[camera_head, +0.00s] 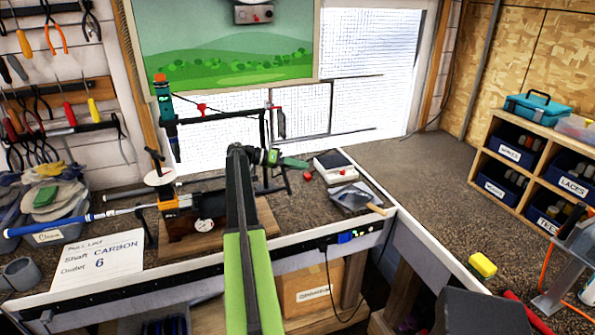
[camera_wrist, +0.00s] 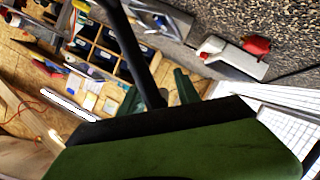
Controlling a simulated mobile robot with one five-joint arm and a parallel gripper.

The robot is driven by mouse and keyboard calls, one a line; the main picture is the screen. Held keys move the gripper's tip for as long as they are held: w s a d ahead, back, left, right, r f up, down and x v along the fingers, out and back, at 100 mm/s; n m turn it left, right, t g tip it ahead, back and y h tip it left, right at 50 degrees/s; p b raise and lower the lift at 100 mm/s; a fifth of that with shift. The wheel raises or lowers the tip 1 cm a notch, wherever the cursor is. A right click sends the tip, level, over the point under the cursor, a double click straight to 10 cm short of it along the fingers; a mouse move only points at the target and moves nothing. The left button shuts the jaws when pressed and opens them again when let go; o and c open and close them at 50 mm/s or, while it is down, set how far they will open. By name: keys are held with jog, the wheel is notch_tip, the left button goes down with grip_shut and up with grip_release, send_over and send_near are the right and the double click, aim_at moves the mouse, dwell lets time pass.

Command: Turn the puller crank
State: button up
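A puller rig (camera_head: 213,203) with an orange block (camera_head: 178,203) and a round white gauge (camera_head: 203,225) sits on a wooden base on the bench, left of my arm. A pale disc (camera_head: 160,177) and a dark knobbed lever (camera_head: 155,155) stand at its left end. The lever looks like the crank, but I cannot be sure. My gripper (camera_head: 290,162) is above the bench, right of the rig and apart from it, pointing right. In the wrist view, its two dark green fingers (camera_wrist: 157,95) look spread, with a black bar between them. The rig is not recognizable there.
A blue-gripped club (camera_head: 50,228) runs left from the rig. A black frame (camera_head: 265,125) stands behind my gripper. A white scale (camera_head: 335,166) and a dustpan (camera_head: 353,197) lie to the right. A labelled card (camera_head: 95,262) lies at the front left.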

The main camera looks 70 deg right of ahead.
jog(key=shift+c, duration=0.2)
grip_shut()
dwell(1.1)
